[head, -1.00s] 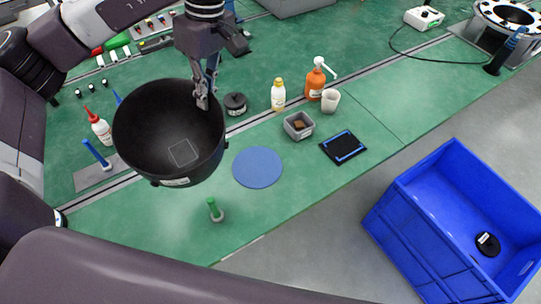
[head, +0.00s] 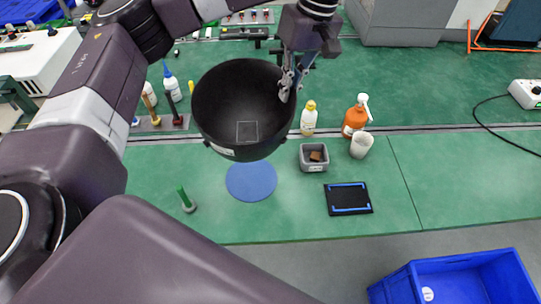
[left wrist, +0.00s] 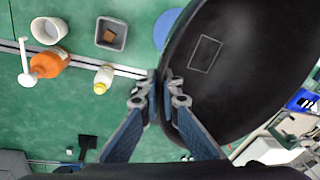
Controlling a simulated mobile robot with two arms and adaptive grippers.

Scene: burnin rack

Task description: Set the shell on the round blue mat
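The shell (head: 226,103) is a large black bowl with a pale square outline inside and a white label on its outer wall. My left gripper (head: 287,86) is shut on its right rim, and the left wrist view shows the rim between the fingers (left wrist: 164,98). The shell hangs open side up, apparently above the bench. The round blue mat (head: 252,184) lies on the green bench; in the head view the shell covers its far edge. Part of the mat (left wrist: 167,25) shows beside the shell in the left wrist view. My right gripper is not in view.
A grey bin (head: 314,168), yellow-capped bottle (head: 309,120), orange pump bottle (head: 354,120), white cup (head: 361,146) and black tray (head: 348,184) stand right of the mat. A green-handled tool (head: 186,200) stands to its left. A blue crate (head: 455,284) is beyond the bench edge.

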